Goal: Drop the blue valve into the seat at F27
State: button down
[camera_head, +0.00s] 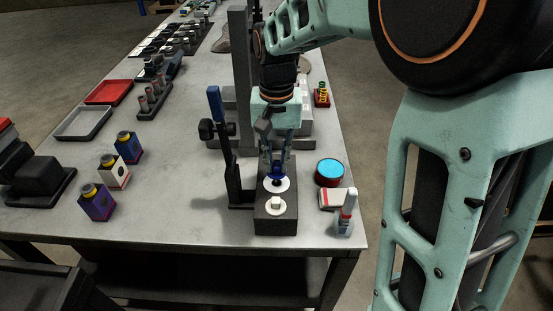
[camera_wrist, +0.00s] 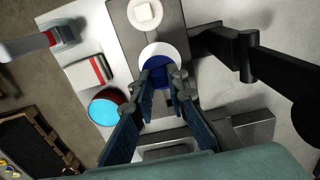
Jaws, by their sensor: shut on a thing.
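The blue valve (camera_head: 277,181) is between the fingertips of my gripper (camera_head: 276,165), which is shut on it. The valve is at the white round seat (camera_head: 287,188) toward the back of a dark grey block (camera_head: 275,228). In the wrist view the blue valve (camera_wrist: 158,75) covers most of the white seat (camera_wrist: 148,49), whose rim shows beyond it. I cannot tell whether the valve touches the seat or hovers just above. No F27 marking is legible. A white square-topped piece (camera_head: 275,204) sits on a second white disc at the block's front.
A black stand with a blue-handled lever (camera_head: 215,105) is close left of the block. A red tin with a blue top (camera_head: 329,172), a white-and-red box (camera_head: 331,199) and a small bottle (camera_head: 346,213) stand to the right.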

jog(key=shift+f, duration=0.4)
jog(key=shift+f+b, duration=0.45)
jog(key=shift+f, duration=0.3)
dwell(0.4)
jog(key=shift+f+b, duration=0.35)
jog(key=shift+b, duration=0.05)
jog(key=shift+f, duration=0.2)
dwell(0.3)
jog(key=c, duration=1.8)
grip_release()
jog(key=shift+o, duration=0.4)
